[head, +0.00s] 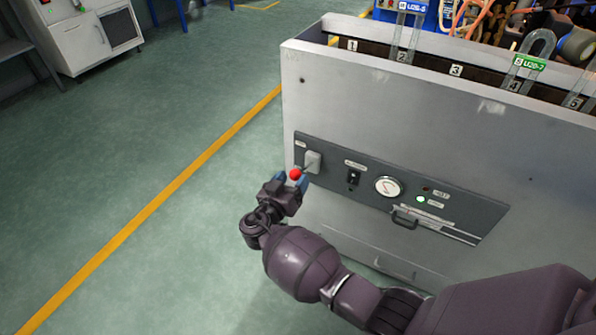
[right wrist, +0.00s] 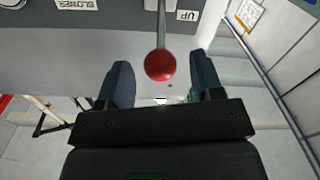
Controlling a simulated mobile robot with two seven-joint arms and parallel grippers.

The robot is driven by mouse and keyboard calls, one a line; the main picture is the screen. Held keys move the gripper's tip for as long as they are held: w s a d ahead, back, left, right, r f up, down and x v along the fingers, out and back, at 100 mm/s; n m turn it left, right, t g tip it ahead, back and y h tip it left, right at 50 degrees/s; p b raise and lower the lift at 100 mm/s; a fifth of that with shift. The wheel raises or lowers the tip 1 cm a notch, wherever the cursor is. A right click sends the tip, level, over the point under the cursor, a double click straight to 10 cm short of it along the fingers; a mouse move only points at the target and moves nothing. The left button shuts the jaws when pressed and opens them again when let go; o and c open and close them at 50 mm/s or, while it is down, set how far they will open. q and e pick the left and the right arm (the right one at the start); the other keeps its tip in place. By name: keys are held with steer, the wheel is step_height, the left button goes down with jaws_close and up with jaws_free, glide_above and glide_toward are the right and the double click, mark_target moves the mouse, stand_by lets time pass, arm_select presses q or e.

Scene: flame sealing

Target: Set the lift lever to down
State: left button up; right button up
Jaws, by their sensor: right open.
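The lift lever is a thin metal rod with a red ball knob (head: 295,174) at its end. It sticks out from a pale housing (head: 313,161) at the left end of the dark control panel. My right gripper (head: 291,181) is open at the knob, with its blue fingers on either side. In the right wrist view the red knob (right wrist: 160,65) sits between the two open fingertips, with a gap on each side. The rod (right wrist: 161,25) runs from the knob to the panel, beside an "UP" label (right wrist: 187,15). My left gripper is out of view.
Numbered slots with glass tubes (head: 405,30) line the cabinet top.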

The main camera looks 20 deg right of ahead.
mark_target(299, 172)
steer(key=shift+x, duration=1.95)
steer(key=shift+f, duration=0.1)
jaws_close()
